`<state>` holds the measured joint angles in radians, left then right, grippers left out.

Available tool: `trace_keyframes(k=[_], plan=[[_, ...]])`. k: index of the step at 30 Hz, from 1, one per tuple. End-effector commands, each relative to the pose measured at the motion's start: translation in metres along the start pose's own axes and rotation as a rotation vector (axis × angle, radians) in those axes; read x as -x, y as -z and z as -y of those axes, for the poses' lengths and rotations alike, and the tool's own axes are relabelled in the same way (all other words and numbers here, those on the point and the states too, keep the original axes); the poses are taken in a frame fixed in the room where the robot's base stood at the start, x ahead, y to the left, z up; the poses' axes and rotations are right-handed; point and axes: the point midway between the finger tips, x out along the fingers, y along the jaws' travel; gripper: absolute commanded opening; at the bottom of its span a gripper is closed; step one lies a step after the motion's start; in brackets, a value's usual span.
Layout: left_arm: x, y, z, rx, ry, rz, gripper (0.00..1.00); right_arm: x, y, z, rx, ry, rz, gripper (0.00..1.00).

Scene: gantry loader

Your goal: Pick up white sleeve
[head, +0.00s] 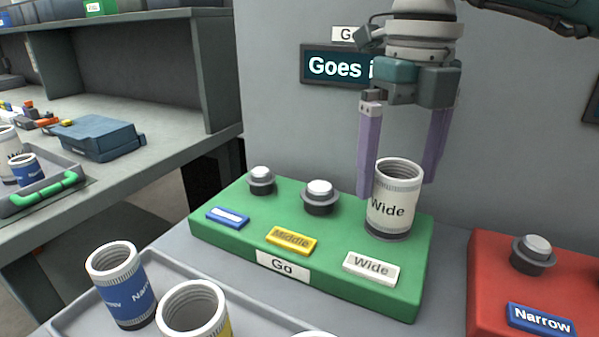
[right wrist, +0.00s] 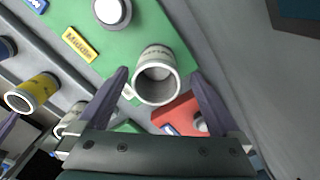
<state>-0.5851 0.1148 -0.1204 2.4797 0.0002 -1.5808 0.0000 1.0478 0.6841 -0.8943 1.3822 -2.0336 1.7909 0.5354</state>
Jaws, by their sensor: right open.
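A white sleeve (head: 394,205) marked "Wide" stands upright on the back right of the green block (head: 230,232), behind the "Wide" label. My right gripper (head: 397,188) points down, open, with one finger on each side of the sleeve's upper part. The right wrist view shows the sleeve's open rim (right wrist: 157,76) between the fingertips (right wrist: 160,76); I cannot tell whether they touch it. Another white rim (head: 316,334) is cut off at the bottom edge. A purple piece (right wrist: 6,125) at the right wrist view's left edge may be my left gripper.
A grey tray (head: 185,272) in front holds a blue sleeve (head: 121,285) and a yellow-and-white one (head: 193,312). Two bare knobs (head: 320,196) stand on the green block. A red block (head: 488,285) is on the right, and a grey wall stands close behind.

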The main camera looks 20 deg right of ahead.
Motion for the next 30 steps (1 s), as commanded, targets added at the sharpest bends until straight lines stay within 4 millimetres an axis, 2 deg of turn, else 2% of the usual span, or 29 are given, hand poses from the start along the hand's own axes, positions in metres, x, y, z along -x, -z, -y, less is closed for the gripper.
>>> trace_keyframes(k=[6, 15, 30], plan=[[0.0, 0.001, 0.0, 0.001, -0.001, -0.002, 0.0, -0.033, 0.002, -0.003, 0.001, -0.001, -0.002, 1.0], [0.0, 0.002, 0.0, 0.0, 0.001, -0.005, 0.0, -0.038, 0.002, -0.003, 0.001, 0.0, 0.0, 1.0], [0.0, 0.002, 0.003, -0.009, 0.008, -0.005, 0.0, -0.038, 0.002, -0.003, 0.001, 0.0, 0.0, 0.44]])
